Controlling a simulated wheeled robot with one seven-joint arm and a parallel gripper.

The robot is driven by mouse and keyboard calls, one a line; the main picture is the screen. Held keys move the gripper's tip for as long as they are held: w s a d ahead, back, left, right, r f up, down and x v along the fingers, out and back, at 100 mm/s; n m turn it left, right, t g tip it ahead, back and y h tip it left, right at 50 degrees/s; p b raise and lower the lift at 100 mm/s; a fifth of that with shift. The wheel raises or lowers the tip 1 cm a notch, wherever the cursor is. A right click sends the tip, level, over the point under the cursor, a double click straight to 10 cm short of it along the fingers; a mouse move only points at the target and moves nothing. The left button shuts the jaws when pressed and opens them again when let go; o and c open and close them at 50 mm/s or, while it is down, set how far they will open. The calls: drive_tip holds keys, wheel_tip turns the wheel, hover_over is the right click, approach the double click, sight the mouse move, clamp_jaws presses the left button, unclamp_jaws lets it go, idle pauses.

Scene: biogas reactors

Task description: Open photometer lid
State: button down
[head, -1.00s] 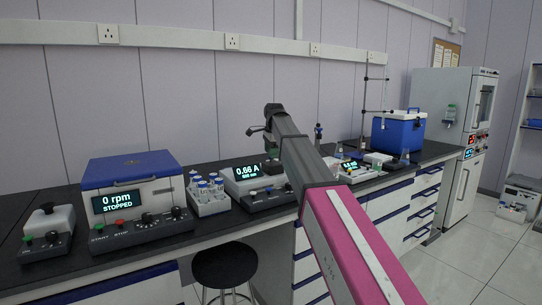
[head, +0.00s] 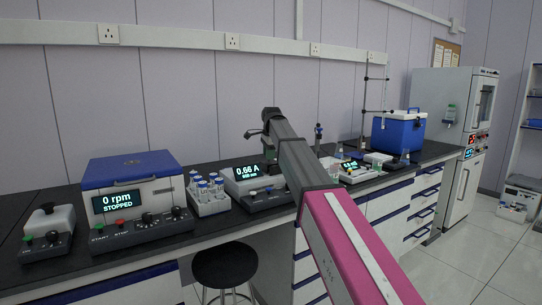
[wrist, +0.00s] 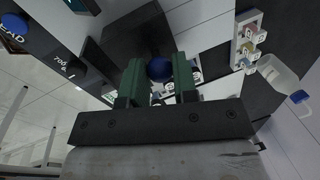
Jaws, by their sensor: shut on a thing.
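The photometer (head: 242,183) is the white and dark grey unit on the bench, with a lit display reading 0.66 A. My gripper (head: 270,160) is at its right top, partly hidden by my own arm. In the wrist view my gripper (wrist: 158,76) has two green fingers closed around a round blue knob (wrist: 159,69). A dark flat panel (wrist: 118,42) lies beyond the fingers; I cannot tell whether it is the lid. The lid and its angle are mostly hidden behind my arm in the head view.
A centrifuge (head: 133,195) with a blue lid and a rack of blue-capped bottles (head: 208,194) stand to the left. A blue cool box (head: 398,132) stands at the far right. A black stool (head: 224,263) stands in front of the bench.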

drive_tip(key=w+a, duration=0.2)
drive_tip(key=w, duration=0.1)
drive_tip(key=w+a, duration=0.1)
drive_tip(key=shift+w, duration=0.25)
drive_tip(key=c, duration=0.9)
unclamp_jaws()
drive_tip(key=shift+s, duration=0.1)
drive_tip(key=shift+r, duration=0.1)
drive_tip(key=r, duration=0.3)
drive_tip(key=s+r, duration=0.1)
drive_tip(key=r, duration=0.3)
drive_tip(key=s+r, duration=0.1)
drive_tip(key=r, duration=0.2)
drive_tip(key=shift+d+r, duration=0.25)
drive_tip(key=shift+d, duration=0.15)
